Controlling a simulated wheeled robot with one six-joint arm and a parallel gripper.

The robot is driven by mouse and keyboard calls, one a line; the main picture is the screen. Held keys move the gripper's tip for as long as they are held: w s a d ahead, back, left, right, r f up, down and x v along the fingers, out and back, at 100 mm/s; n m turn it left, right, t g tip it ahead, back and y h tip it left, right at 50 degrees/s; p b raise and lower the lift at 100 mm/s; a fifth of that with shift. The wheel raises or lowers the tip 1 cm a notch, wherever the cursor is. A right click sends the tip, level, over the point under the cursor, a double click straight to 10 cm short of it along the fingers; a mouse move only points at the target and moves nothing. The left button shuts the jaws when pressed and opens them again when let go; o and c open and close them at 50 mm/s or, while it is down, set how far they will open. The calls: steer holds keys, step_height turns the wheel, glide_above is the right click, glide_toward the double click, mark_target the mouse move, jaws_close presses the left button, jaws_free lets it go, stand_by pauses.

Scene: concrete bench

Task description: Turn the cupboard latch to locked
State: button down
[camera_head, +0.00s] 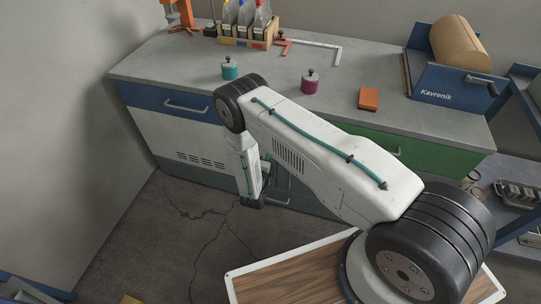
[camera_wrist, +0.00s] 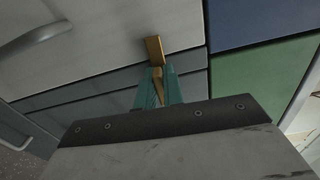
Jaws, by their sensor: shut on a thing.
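The brass-coloured latch (camera_wrist: 154,48) is a small bar on the cupboard front in the wrist view, lying close to the edge of the pale door (camera_wrist: 100,42). My gripper (camera_wrist: 160,75) has green fingers, and they are closed on the near part of the latch; its far end sticks out past the fingertips. I cannot tell from the picture whether the latch stands at locked. In the head view my arm reaches down in front of the bench, and the latch is hidden there.
A metal handle (camera_wrist: 38,38) is at the upper left of the wrist view.

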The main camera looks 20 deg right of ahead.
steer(key=shift+s+d+f+n, duration=0.1)
steer(key=shift+s+n, duration=0.1)
steer(key=shift+n, duration=0.2)
steer(key=c, duration=1.5)
jaws_free()
steer(key=shift+w, duration=0.1)
steer(key=v, duration=0.8)
